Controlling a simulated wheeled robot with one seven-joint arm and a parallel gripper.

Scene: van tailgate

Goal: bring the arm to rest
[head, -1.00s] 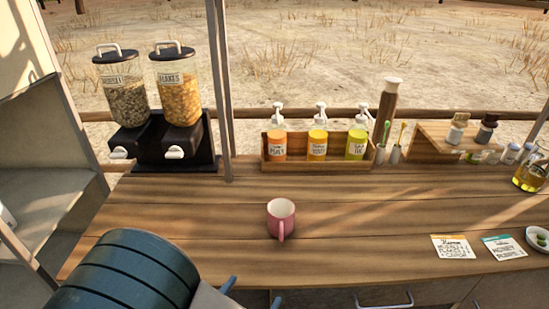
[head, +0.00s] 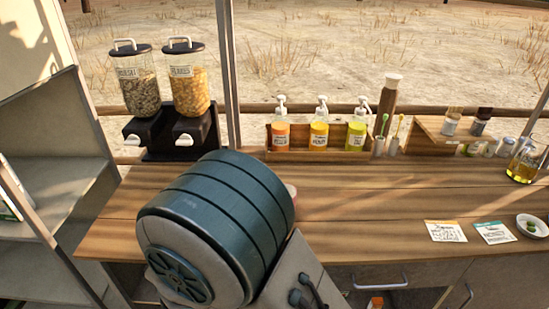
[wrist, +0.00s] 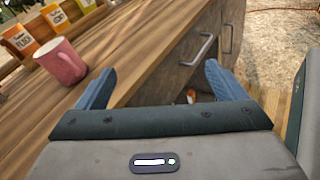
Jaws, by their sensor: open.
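My gripper (wrist: 155,88) shows in the wrist view with its two blue fingers spread wide and nothing between them. It is by the front edge of the wooden counter, with drawer fronts and the ground beyond. In the head view my blue-grey arm covers the front middle of the counter, and the fingers are hidden. The pink mug (wrist: 62,61) stands upright on the counter, left of the gripper and apart from it. In the head view only a sliver of the mug (head: 291,190) shows behind my arm.
The wooden counter (head: 375,205) is clear on the right up to two cards (head: 445,231) and a small bowl (head: 532,225). Two cereal dispensers (head: 180,132) stand at the back left. A wooden box of pump bottles (head: 318,137) is at the back. Drawer handles (head: 380,282) stick out in front.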

